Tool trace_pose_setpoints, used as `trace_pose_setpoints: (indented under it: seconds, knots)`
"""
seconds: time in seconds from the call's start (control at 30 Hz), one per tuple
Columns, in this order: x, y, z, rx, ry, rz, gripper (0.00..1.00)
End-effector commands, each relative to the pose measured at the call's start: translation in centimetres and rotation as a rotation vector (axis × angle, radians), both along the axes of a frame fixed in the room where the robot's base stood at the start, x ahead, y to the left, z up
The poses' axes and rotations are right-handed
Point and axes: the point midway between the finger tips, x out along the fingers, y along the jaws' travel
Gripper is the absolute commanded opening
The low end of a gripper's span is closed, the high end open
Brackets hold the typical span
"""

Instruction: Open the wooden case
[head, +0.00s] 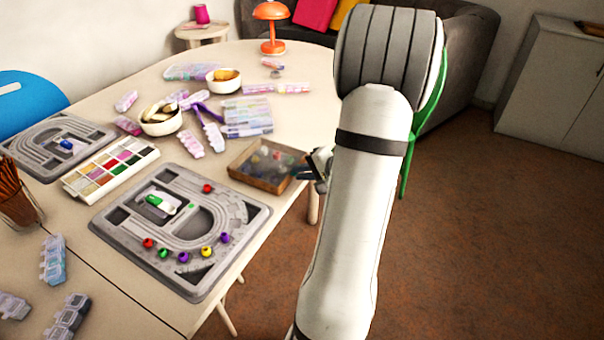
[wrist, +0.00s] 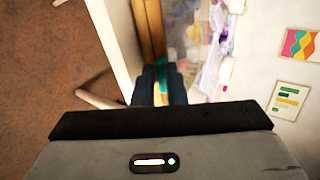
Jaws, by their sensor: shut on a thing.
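The wooden case (head: 258,182) lies at the right edge of the table in the head view. It is a shallow box with a wooden rim and blurred, coloured contents showing through its top; its lid looks down. My gripper (head: 312,170) is at the case's right side, partly hidden by my arm. In the wrist view my gripper (wrist: 168,80) is shut at the case's wooden edge (wrist: 149,28), with a small teal piece (wrist: 162,68) between the fingers. Whether the lid is raised at all cannot be told.
A grey bead board (head: 225,262) with several beads lies left of and nearer than the case. A clear compartment box (head: 247,116) and two bowls stand behind it. The floor (head: 480,240) right of the table is free. A green chair (head: 408,165) stands behind my arm.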

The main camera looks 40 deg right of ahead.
Motion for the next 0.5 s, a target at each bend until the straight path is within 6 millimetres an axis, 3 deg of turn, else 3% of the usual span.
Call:
trace_pose_setpoints:
  seconds: [0.2,0.5]
  knots:
    - [0.0,0.0,0.1,-0.001,0.004,0.0,0.0]
    - [0.4,0.2,2.3,-0.034,0.082,0.001,0.0]
